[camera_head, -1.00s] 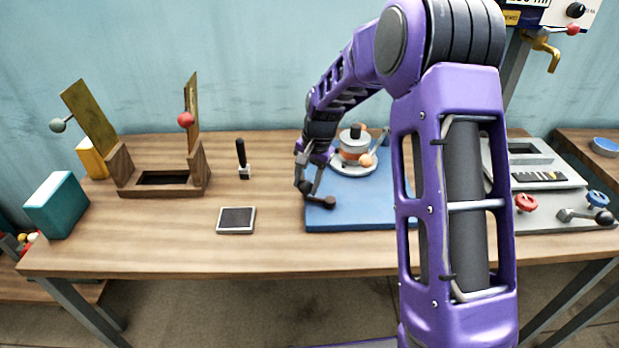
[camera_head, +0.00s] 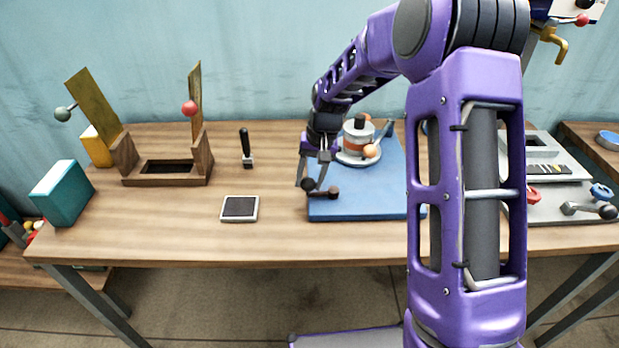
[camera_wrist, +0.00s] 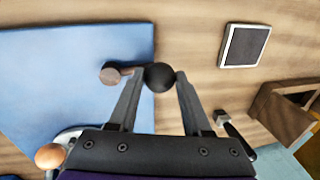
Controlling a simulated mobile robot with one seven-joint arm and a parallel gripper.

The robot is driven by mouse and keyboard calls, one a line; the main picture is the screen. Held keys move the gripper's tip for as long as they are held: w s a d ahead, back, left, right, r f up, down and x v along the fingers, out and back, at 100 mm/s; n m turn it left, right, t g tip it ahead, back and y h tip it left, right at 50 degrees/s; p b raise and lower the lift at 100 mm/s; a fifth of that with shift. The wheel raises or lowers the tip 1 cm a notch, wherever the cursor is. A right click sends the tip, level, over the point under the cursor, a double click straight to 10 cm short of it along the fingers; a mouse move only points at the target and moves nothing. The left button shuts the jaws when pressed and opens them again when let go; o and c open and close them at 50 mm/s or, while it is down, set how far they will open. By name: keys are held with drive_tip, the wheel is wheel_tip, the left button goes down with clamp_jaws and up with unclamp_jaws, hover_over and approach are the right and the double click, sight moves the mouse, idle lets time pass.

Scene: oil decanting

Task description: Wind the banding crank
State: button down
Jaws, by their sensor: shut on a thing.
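The crank sits at the front left corner of the blue board (camera_head: 375,203). Its brown hub (camera_head: 333,191) is on the board, and its black ball knob (camera_head: 309,185) is out to the left, near the board's left edge. My gripper (camera_head: 310,183) comes down from above and is shut on the knob. In the wrist view the black knob (camera_wrist: 158,77) lies between the two fingertips, with the brown hub (camera_wrist: 111,76) beside it. Behind, a grey and orange banded pot (camera_head: 356,140) stands on a white round plate, partly hidden by my arm.
An orange ball (camera_head: 371,151) is beside the pot. A dark-topped pad (camera_head: 240,208), a black-handled tool (camera_head: 246,147) and a wooden frame (camera_head: 168,180) stand left. A teal box (camera_head: 62,193) is at the far left. The table is bare between pad and board.

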drive_tip(key=shift+c, duration=1.8)
unclamp_jaws()
drive_tip(key=d+r, duration=0.3)
drive_tip(key=r, duration=1.4)
drive_tip(key=shift+s+d+p, duration=0.15)
drive_tip(key=shift+s+p, duration=0.1)
drive_tip(key=shift+p, duration=0.2)
drive_tip(key=shift+r, duration=0.1)
